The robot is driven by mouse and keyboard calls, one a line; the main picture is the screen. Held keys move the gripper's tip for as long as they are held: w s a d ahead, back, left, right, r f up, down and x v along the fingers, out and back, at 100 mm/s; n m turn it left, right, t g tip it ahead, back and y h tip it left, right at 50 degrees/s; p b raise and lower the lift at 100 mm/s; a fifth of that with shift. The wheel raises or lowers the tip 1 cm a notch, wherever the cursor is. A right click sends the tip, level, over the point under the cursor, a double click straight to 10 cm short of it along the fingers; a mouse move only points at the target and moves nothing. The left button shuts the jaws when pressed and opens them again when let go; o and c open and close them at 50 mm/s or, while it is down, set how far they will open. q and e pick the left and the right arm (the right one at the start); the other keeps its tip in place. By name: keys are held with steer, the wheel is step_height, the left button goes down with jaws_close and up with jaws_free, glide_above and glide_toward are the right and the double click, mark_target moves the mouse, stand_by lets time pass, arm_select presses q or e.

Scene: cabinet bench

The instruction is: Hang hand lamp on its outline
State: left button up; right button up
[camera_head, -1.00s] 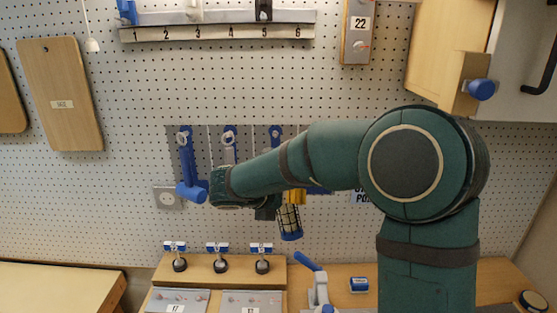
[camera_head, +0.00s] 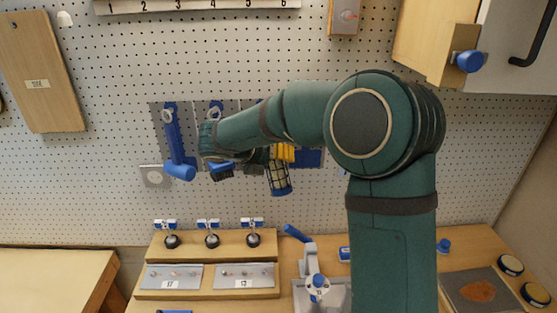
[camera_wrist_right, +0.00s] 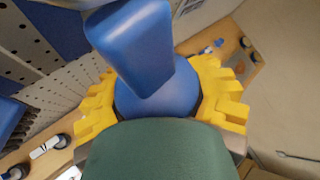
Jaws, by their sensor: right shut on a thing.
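The hand lamp, with its dark cage and blue end cap (camera_head: 278,178), hangs below the yellow fingers of my right gripper (camera_head: 283,153), in front of the pegboard. In the right wrist view the yellow fingers of the gripper (camera_wrist_right: 160,98) are shut around a blue part of the lamp (camera_wrist_right: 135,50). The grey tool panel (camera_head: 157,125) is behind my arm, with a blue area (camera_head: 310,158) at its right. My arm covers much of this panel, and I cannot make out the lamp's outline. My left gripper is not in view.
A wooden stand (camera_head: 190,240) with several small knobs is on the bench below. A wooden cabinet (camera_head: 425,45) juts out at upper right.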

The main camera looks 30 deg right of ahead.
steer(key=w+d, duration=0.1)
steer(key=w, duration=0.2)
steer(key=w+d+f+p, duration=0.1)
steer(key=shift+w+d, duration=0.15)
steer(key=shift+d, duration=0.2)
stand_by(0.4)
stand_by(0.7)
steer(key=o, duration=1.6)
steer(key=shift+c, duration=0.2)
steer(key=v, duration=1.2)
